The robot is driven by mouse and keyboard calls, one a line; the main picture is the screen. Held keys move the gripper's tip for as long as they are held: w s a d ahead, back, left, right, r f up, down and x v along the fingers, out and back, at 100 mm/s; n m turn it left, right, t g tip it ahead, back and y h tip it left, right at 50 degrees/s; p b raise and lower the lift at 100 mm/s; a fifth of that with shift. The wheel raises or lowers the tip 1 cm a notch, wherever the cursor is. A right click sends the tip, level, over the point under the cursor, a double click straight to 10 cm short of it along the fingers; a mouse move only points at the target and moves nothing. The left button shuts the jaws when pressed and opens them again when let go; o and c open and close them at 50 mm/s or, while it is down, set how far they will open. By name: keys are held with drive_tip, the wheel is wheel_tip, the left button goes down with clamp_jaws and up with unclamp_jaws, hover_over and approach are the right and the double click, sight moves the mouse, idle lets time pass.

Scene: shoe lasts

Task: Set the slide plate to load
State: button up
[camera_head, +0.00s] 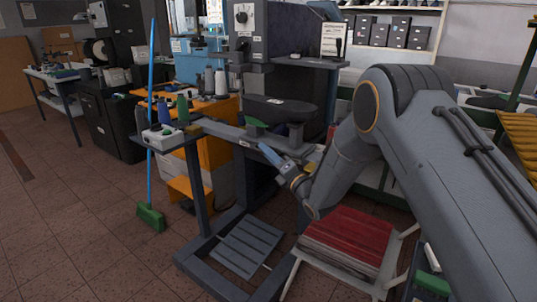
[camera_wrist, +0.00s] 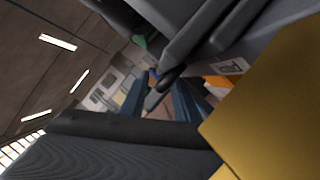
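A dark, long plate with rounded ends and a small white mark (camera_head: 280,107) sits on the machine above its grey table. I take it for the slide plate, but cannot be sure. A green part (camera_head: 254,122) shows under its left end. My gripper (camera_head: 268,152) is just in front of the table edge, below and apart from the plate. In the wrist view its two blue fingers (camera_wrist: 160,100) stand apart. A grey bar with a black end (camera_wrist: 170,76) shows beyond or between them; I cannot tell whether it is touched.
A bench end with bottles and a white box (camera_head: 163,138) stands left of the machine. A blue-handled broom (camera_head: 152,80) leans there. A red-topped stool (camera_head: 346,243) stands below my arm. A slatted grey pedal (camera_head: 249,246) lies low in front. The tiled floor at left is clear.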

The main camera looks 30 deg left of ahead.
drive_tip(key=shift+d, duration=0.1)
drive_tip(key=b+v, duration=0.1)
drive_tip(key=v, duration=0.6)
drive_tip(key=shift+s+d, duration=0.2)
drive_tip(key=shift+d, duration=0.05)
drive_tip(key=shift+f, duration=0.1)
